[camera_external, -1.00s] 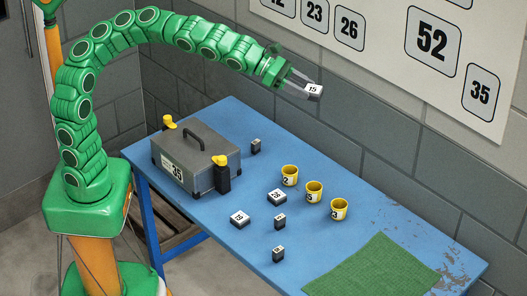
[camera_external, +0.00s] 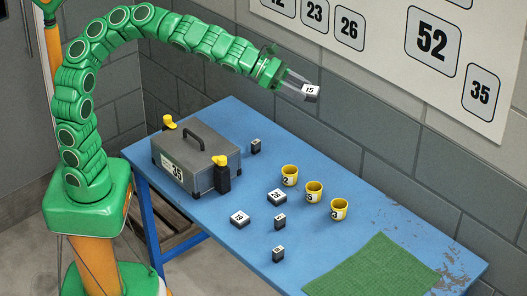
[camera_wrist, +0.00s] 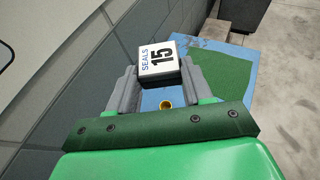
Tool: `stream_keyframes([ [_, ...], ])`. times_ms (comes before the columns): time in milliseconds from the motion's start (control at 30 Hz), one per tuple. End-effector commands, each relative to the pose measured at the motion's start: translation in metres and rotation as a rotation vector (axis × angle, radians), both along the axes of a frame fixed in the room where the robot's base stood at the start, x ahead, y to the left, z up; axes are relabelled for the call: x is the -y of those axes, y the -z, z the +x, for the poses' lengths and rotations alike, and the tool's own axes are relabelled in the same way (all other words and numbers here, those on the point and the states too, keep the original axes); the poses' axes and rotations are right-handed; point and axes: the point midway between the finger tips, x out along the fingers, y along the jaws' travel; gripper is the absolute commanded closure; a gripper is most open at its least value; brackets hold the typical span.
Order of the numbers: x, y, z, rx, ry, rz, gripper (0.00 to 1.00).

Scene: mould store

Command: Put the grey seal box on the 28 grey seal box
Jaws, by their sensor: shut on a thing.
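My gripper (camera_external: 303,88) is shut on a small grey seal box with a white label reading 15 (camera_external: 311,92), held in the air above the back of the table. In the wrist view the label on the held box (camera_wrist: 159,60) reads SEALS 15, and the two grey fingers (camera_wrist: 159,86) are on either side of it. On the table, below and left of my gripper, a flat grey box with a white top (camera_external: 276,196) has a number that looks like 28, too small to be sure. Its top is bare. Another flat box (camera_external: 240,218) seems to read 16.
Yellow cups (camera_external: 314,192) stand in a row right of the flat boxes. A grey toolbox (camera_external: 196,162) is at left, a green mat (camera_external: 375,270) at right on the blue table (camera_external: 205,219).

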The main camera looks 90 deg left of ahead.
Motion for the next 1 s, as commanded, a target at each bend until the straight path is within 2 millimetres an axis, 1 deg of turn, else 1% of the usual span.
stream_keyframes([
  [167,0.003,0.007,-0.005,-0.004,-0.027,0.009,0.8],
  [1000,0.013,0.016,-0.018,-0.001,-0.099,-0.002,0.8],
])
